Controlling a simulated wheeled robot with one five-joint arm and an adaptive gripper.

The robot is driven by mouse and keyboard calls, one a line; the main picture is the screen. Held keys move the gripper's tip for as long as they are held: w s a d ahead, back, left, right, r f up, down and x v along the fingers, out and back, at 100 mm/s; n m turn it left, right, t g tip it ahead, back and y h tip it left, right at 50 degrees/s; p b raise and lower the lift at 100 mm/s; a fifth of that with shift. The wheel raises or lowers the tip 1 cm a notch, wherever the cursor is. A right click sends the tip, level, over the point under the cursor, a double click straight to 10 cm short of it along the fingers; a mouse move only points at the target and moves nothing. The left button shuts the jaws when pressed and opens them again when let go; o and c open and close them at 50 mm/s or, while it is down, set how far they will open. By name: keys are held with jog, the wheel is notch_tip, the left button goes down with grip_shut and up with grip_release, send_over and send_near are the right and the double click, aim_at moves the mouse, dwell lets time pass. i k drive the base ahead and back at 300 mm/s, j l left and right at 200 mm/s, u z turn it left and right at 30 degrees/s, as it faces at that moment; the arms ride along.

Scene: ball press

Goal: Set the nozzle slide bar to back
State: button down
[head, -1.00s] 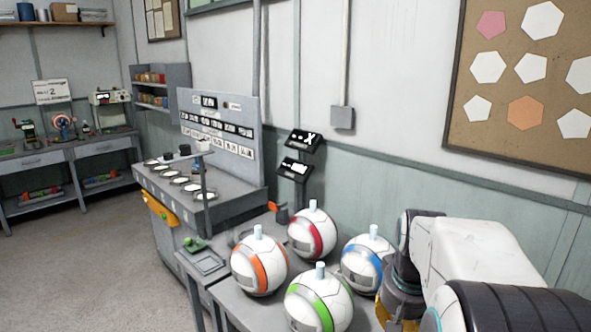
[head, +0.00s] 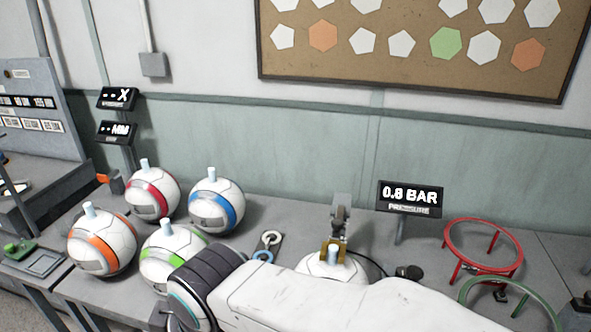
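A grey upright fitting (head: 340,213) with a yellow bracket (head: 333,248) stands at the bench's middle in the head view. It is over a white ball (head: 322,267) that is partly hidden by my arm. I cannot make out for sure which part is the nozzle slide bar, or its setting. My white arm crosses the bottom of the view, with a dark ribbed joint at its left. My gripper does not show.
Balls with orange (head: 101,243), red (head: 152,193), blue (head: 216,202) and green (head: 166,250) bands stand at left. A sign (head: 409,198) reads 0.8 BAR. Red (head: 482,248) and green (head: 512,295) ring stands are at right. A wall is behind.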

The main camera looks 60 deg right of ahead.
aim_at(337, 223)
jog(key=z, duration=2.05)
